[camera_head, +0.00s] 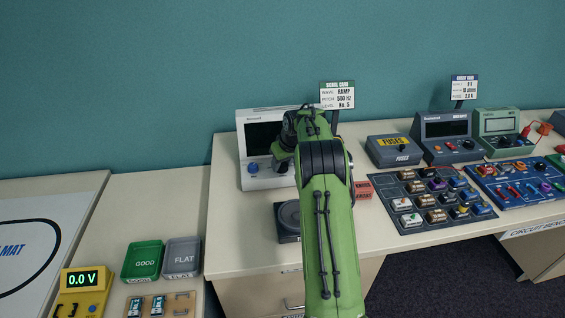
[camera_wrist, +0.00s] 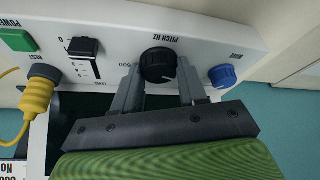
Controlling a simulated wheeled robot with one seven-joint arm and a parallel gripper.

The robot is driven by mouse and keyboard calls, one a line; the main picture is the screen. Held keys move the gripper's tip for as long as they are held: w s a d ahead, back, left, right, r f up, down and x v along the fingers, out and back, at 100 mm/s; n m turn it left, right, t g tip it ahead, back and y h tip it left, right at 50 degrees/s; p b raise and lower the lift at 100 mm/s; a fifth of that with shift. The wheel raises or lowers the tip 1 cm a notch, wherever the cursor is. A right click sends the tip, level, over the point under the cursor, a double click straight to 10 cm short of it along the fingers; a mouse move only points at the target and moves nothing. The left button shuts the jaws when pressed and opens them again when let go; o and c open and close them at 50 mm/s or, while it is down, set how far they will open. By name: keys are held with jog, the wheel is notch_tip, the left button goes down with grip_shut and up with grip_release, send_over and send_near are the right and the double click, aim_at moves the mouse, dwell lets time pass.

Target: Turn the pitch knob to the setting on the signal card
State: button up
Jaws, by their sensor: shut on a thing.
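The signal card (camera_head: 337,96) stands behind the white signal generator (camera_head: 257,180) and reads wave RAMP, pitch 500 Hz, level No. 5. In the wrist view, the black pitch knob (camera_wrist: 157,62) sits on the white panel (camera_wrist: 205,42), under the upside-down label PITCH HZ. A 600 mark shows left of it, and a pale pointer line shows on its lower right edge. My gripper (camera_wrist: 160,82) is shut on the pitch knob, with one finger on each side. In the head view my arm hides the knob and part of the generator.
A blue knob (camera_wrist: 222,76) is close beside the right finger. A black slider (camera_wrist: 84,48), a yellow plug (camera_wrist: 40,92) and a green power button (camera_wrist: 18,40) lie left. The red box (camera_head: 362,190) and parts tray (camera_head: 432,200) stand right of my arm.

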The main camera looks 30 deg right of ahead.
jog(key=shift+c, duration=0.6)
jog(key=shift+m, duration=0.4)
jog(key=m+h, duration=0.1)
jog(key=m, duration=0.2)
jog(key=shift+a+m+g+h+p, duration=0.2)
jog(key=shift+m+g+h+p, duration=0.1)
jog(key=shift+m+h+p, duration=0.1)
jog(key=m+g+h+p, duration=0.1)
jog(key=m+p, duration=0.1)
jog(key=m, duration=0.2)
jog(key=shift+w+a+r+m, duration=0.1)
jog(key=shift+m, duration=0.2)
jog(key=m+p, duration=0.2)
jog(key=m+g+h+p, duration=0.1)
jog(key=m, duration=0.1)
jog(key=shift+w+m+g+p, duration=0.1)
jog(key=shift+m+g+p, duration=0.2)
jog(key=shift+p, duration=0.05)
jog(key=m+p, duration=0.1)
jog(key=m, duration=0.1)
jog(key=m+g+p, duration=0.1)
jog(key=m+p, duration=0.1)
jog(key=shift+w+g+h, duration=0.1)
jog(key=shift+g+h, duration=0.2)
jog(key=shift+m, duration=0.4)
